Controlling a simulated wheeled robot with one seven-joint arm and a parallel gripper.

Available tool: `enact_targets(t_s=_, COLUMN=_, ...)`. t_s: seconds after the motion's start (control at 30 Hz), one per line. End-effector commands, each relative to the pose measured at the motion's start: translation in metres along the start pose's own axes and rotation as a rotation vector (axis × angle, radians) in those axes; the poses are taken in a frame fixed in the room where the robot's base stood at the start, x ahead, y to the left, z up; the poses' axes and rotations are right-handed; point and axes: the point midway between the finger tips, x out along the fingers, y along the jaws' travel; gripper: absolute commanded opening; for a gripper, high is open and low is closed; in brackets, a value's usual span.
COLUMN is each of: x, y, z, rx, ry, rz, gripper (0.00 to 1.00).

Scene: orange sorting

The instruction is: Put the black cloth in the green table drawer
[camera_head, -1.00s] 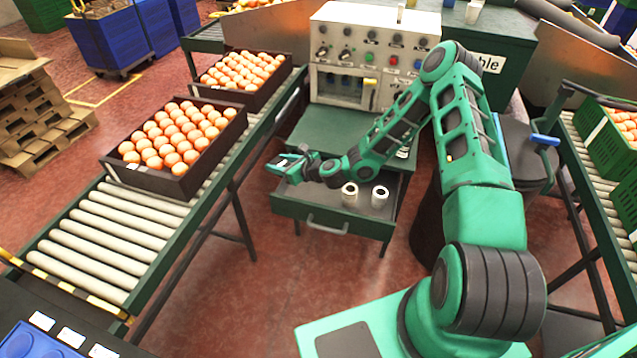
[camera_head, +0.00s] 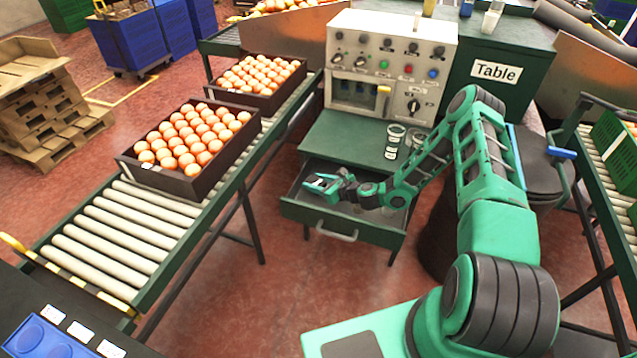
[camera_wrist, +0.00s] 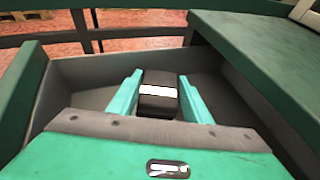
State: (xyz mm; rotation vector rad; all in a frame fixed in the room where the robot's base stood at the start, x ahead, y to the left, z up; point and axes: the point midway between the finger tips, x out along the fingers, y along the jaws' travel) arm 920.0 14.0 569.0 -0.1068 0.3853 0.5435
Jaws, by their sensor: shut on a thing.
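The open drawer (camera_head: 303,212) of the green table (camera_head: 350,138) is pulled out toward me, with a handle on its front. My gripper (camera_head: 320,184) is inside or just above the drawer's left part. In the wrist view my gripper (camera_wrist: 159,97) is shut on the black cloth (camera_wrist: 159,79), a dark folded block with a white patch between the two green fingers. The grey drawer walls surround it there. I cannot tell whether the cloth touches the drawer floor. In the head view the cloth is not clearly distinguishable.
Small jars (camera_head: 394,142) stand on the tabletop above the drawer. A control panel (camera_head: 392,64) stands behind. A roller conveyor (camera_head: 128,235) with crates of oranges (camera_head: 190,190) runs along the left. Another conveyor (camera_head: 603,165) is at the right.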

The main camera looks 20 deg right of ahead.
Motion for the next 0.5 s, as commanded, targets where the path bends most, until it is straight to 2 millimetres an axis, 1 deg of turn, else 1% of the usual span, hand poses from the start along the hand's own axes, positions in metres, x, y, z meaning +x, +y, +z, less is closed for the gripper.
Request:
enact_targets(t_s=0.2, x=0.0001, y=-0.0001, z=0.0006, rx=0.0, ry=-0.001, rz=0.0, gripper=0.19)
enact_targets(t_s=0.5, x=0.0028, y=-0.0002, z=-0.0066, rx=0.001, ry=-0.001, rz=-0.001, gripper=0.19)
